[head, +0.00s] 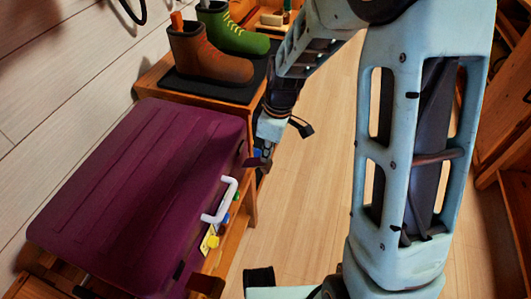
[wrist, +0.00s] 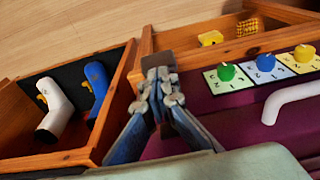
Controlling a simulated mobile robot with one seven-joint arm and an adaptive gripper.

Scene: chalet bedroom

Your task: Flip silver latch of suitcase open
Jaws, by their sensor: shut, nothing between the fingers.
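A purple suitcase (head: 140,190) lies on a wooden bench, with a white handle (head: 228,188) on its front side. In the wrist view the suitcase side (wrist: 225,130) is at the right, with the white handle (wrist: 290,98) and green, blue and yellow dials (wrist: 265,66) on numbered cards. My gripper (head: 262,158) is beside the suitcase's far front corner. In the wrist view my gripper (wrist: 160,76) is shut and empty, in front of the suitcase side, left of the green dial. I cannot make out the silver latch; the fingers may hide it.
Brown and green boots (head: 208,55) stand on a dark mat behind the suitcase. In the wrist view a wooden compartment (wrist: 118,110) at the left holds white and blue boot-like objects (wrist: 97,88). Wooden furniture (head: 510,120) stands at the right. The floor (head: 310,170) between is clear.

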